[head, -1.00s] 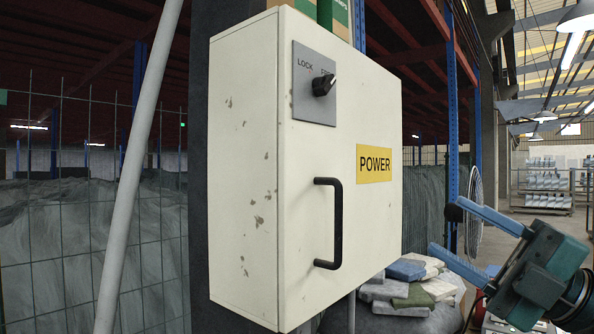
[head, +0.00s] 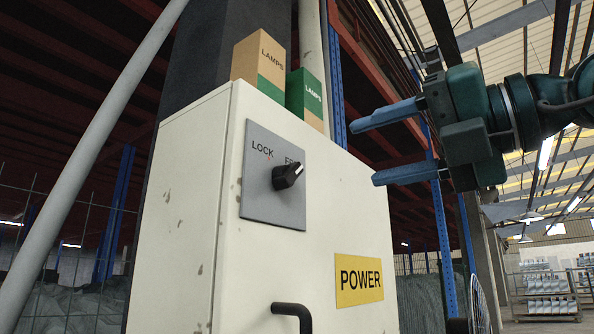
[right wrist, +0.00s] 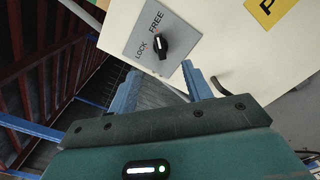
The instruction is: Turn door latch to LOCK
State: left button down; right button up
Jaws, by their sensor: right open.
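The door latch is a black knob (head: 287,176) with a white pointer line, on a grey plate (head: 262,205) marked LOCK at left and FREE at right. In the head view the pointer aims to the upper right, toward FREE. The knob also shows in the right wrist view (right wrist: 161,45), beyond the fingers. My right gripper (head: 385,146) is open and empty. Its blue fingers point left, to the right of the knob and apart from it. The right wrist view shows both fingers (right wrist: 160,88) with a gap between them. My left gripper is not in view.
The knob is on a cream cabinet (head: 180,210) with a yellow POWER label (head: 359,279) and a black door handle (head: 293,313). Two LAMPS boxes (head: 258,58) (head: 305,92) stand on its top. A slanted grey pole (head: 90,160) is at left.

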aim_at(297, 173)
jog(key=p+x, duration=0.3)
jog(key=x, duration=0.8)
jog(key=shift+w+a, duration=0.1)
jog(key=shift+a, duration=0.05)
jog(key=shift+c, duration=0.3)
jog(key=c, duration=0.9)
